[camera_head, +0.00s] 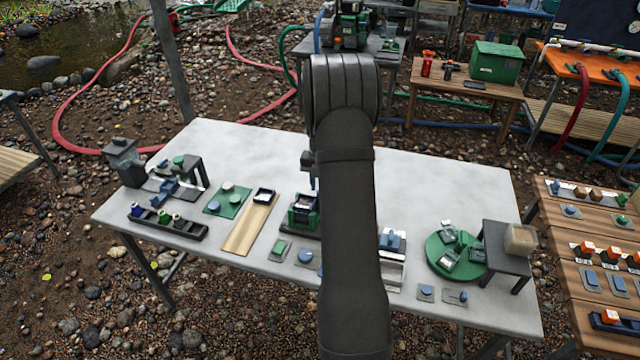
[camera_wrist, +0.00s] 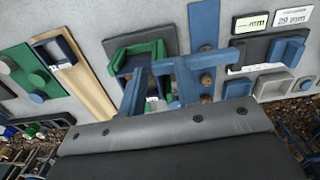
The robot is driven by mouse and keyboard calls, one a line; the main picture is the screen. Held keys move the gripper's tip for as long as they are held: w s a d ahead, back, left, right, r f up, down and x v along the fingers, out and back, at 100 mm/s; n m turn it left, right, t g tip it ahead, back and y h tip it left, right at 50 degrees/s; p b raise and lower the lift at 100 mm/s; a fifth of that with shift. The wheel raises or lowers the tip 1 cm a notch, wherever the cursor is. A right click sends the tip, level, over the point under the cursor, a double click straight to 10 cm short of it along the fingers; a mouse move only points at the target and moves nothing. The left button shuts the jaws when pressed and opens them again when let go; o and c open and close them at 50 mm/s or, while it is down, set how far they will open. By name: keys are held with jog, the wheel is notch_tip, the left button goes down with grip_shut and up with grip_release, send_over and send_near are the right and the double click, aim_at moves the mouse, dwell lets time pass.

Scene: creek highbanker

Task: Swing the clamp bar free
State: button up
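In the head view the fixture (camera_head: 303,212) stands just left of my arm. A blue bar (camera_wrist: 204,22), probably the clamp bar, runs toward the fixture's right side. Brown knobs (camera_wrist: 206,80) show below its near end. My gripper (camera_wrist: 158,88) is over the fixture's near side, its two bluish fingers apart with a gap between them. I cannot tell whether the right finger touches the bar.
A wooden strip (camera_wrist: 75,75) and a green plate with blue knobs (camera_head: 228,200) lie left of the fixture. A grey holder with labels (camera_wrist: 265,52) is to its right. A green turntable (camera_head: 456,256) stands farther right. The back of the white table (camera_head: 430,170) is clear.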

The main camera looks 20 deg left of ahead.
jog(key=shift+a+r, duration=0.1)
jog(key=shift+r, duration=2.75)
jog(key=shift+f, duration=2.75)
